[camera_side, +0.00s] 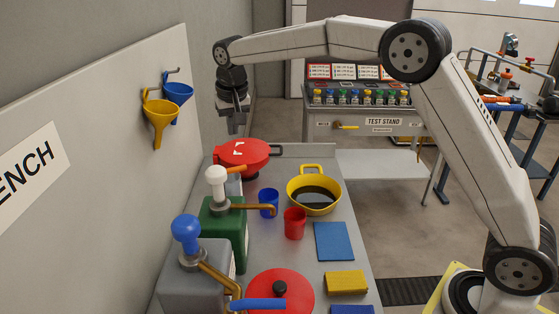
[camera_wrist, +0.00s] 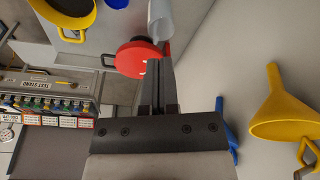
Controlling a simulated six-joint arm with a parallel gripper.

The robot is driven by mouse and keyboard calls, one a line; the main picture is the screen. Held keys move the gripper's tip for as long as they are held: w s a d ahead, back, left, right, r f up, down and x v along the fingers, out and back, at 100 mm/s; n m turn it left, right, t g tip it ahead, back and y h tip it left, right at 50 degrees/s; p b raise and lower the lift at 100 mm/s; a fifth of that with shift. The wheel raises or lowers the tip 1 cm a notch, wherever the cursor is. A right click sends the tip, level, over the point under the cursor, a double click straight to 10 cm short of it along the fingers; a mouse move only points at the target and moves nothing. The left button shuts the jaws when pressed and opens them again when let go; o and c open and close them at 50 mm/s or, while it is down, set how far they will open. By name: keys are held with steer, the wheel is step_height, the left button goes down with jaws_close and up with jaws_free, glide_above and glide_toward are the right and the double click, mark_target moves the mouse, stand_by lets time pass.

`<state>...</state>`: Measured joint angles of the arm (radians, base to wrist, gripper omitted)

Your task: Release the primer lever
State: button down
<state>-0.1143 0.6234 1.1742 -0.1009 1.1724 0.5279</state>
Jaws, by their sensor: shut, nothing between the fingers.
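My gripper (camera_side: 234,128) is shut and empty, pointing down above the red round pan-like piece (camera_side: 243,153) at the back of the bench. In the wrist view, the shut fingers (camera_wrist: 160,66) overlap the red piece (camera_wrist: 131,59). A green pump box (camera_side: 228,225) with a white knob (camera_side: 216,178) and copper spout stands nearer the camera, with an orange handle (camera_side: 236,169) behind the knob. A grey box (camera_side: 195,280) in front has a blue knob (camera_side: 186,229) and a copper arm near a blue grip (camera_side: 258,304). I cannot tell which part is the primer lever.
A yellow pan of dark liquid (camera_side: 314,194), a blue cup (camera_side: 268,202) and a red cup (camera_side: 294,223) stand on the bench. Yellow (camera_side: 160,118) and blue (camera_side: 177,92) funnels hang on the left wall. A test stand (camera_side: 372,122) is behind.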

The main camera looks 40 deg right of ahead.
mark_target(240, 168)
steer(key=shift+s+a+f, duration=0.1)
steer(key=shift+s+f, duration=0.15)
steer(key=shift+f, duration=0.95)
steer(key=shift+s+a+f, duration=0.1)
steer(key=shift+s+f, duration=0.1)
steer(key=shift+f, duration=1)
steer(key=shift+s+a+f, duration=0.1)
steer(key=shift+s+f, duration=0.15)
steer(key=shift+f, duration=0.95)
steer(key=shift+s, duration=0.15)
steer(key=shift+s+a+f+m, duration=0.2)
steer(key=shift+s+f+m, duration=0.2)
steer(key=shift+m, duration=0.3)
steer(key=shift+s+a, duration=0.1)
steer(key=shift+s, duration=0.2)
steer(key=shift+f, duration=0.15)
steer(key=shift+w, duration=0.1)
